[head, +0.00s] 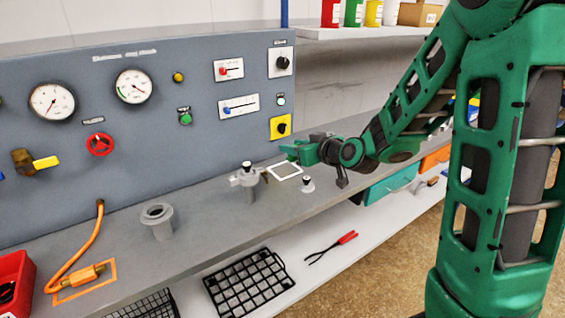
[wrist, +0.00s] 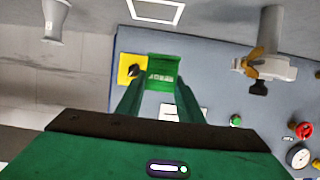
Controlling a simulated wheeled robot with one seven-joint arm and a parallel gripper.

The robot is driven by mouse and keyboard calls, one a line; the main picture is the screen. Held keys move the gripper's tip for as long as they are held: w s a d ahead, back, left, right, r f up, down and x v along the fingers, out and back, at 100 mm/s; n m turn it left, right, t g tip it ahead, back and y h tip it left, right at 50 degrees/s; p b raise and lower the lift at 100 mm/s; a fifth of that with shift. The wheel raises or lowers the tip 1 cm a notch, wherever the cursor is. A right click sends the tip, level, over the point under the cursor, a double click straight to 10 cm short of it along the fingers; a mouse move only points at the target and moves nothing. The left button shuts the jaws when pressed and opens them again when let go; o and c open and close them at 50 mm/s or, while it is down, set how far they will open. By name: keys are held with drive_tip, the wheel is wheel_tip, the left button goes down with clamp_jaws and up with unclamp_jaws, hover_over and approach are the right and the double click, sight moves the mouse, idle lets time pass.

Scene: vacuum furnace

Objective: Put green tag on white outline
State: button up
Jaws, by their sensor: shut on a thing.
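The green tag (wrist: 163,68) is between the fingertips of my gripper (wrist: 163,88), which is shut on it; light lettering shows upside down on it in the wrist view. In the head view my gripper (head: 301,150) holds the tag above the bench, close to the panel. The white outline (head: 285,172) is an empty white frame on the bench top, just below my gripper in that view. It also shows at the top edge of the wrist view (wrist: 157,20), partly cut off and apart from the tag.
The panel (head: 200,130) with knobs and gauges rises behind. A yellow plate with a black knob (head: 281,127) is near my gripper.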

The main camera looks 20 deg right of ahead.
drive_tip(key=w+f, duration=0.1)
drive_tip(key=w, duration=0.2)
drive_tip(key=w+f, duration=0.2)
drive_tip(key=w, duration=0.1)
drive_tip(key=w+f, duration=0.2)
drive_tip(key=w, duration=0.1)
drive_tip(key=shift+a+f, duration=0.2)
drive_tip(key=shift+f, duration=2)
drive_tip(key=shift+f, duration=0.1)
drive_tip(key=o, duration=1)
